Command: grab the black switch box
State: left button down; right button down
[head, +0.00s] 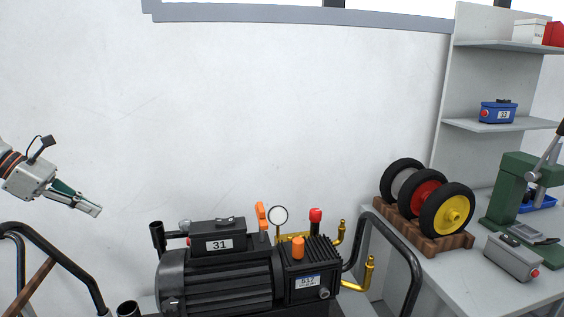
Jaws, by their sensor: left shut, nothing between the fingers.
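The black switch box (217,238) carries a white label reading 31 and a rocker switch on top. It sits upright on top of the black motor (215,283) at the lower middle of the head view. My left gripper (97,210) is at the left, shut and empty, in front of the white wall. In the picture it is to the left of the box and slightly higher, clearly apart from it. My right gripper is not in view.
A gauge (278,216), an orange lever (262,216) and brass pipes (370,273) crowd the box's right. Black tube rails (62,260) stand lower left. At right, a bench (464,291) holds wheels (447,210), a grey box (512,258) and a green press (507,190); a blue box (497,111) is shelved above.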

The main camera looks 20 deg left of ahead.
aim_at(217, 237)
jog(key=k+j, duration=0.25)
jog(key=j, duration=0.15)
jog(key=k+j, duration=0.2)
jog(key=j, duration=0.2)
jog(key=k+j, duration=0.25)
jog(key=j, duration=0.15)
